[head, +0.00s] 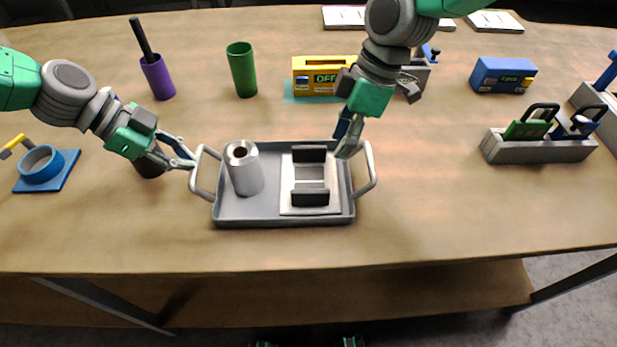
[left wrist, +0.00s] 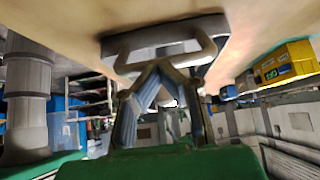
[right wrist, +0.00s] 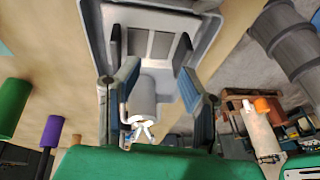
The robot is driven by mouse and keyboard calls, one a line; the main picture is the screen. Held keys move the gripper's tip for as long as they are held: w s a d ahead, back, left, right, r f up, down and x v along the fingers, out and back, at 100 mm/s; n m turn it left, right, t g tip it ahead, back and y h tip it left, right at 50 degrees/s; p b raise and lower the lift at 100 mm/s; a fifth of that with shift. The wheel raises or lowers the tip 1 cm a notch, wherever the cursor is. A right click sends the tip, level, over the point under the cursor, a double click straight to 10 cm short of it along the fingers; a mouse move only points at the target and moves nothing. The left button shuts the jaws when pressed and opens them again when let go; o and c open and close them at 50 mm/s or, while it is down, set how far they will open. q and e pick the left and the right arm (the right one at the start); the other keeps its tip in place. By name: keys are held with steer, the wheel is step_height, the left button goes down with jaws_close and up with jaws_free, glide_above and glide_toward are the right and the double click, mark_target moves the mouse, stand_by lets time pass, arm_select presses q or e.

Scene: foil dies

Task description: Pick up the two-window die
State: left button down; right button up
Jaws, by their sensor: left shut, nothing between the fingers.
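Two handled dies stand in a grey rack (head: 540,150) at the right of the table: a green die (head: 526,130) and a blue die (head: 578,128). Their windows are too small to make out, so I cannot tell which has two. My left gripper (head: 190,160) is shut and empty beside the left handle of a grey tray (head: 232,219); the tray's handle also shows ahead of the fingers in the left wrist view (left wrist: 160,60). My right gripper (head: 346,145) points down near the tray's right handle, and its fingers stand apart in the right wrist view (right wrist: 160,90).
The tray carries a metal cylinder (head: 245,172) and a white plate with dark blocks (head: 310,198). Behind are a purple cup (head: 158,80), a green cup (head: 242,72), a yellow box (head: 318,72) and a blue box (head: 502,75). Open table lies between tray and rack.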

steer(key=t+y, duration=0.1)
glide_toward(311, 146)
steer(key=x, duration=0.6)
steer(key=shift+s, duration=0.2)
steer(key=shift+x, duration=2.85)
steer(key=shift+w+t, duration=0.2)
steer(key=shift+t, duration=0.1)
jaws_close()
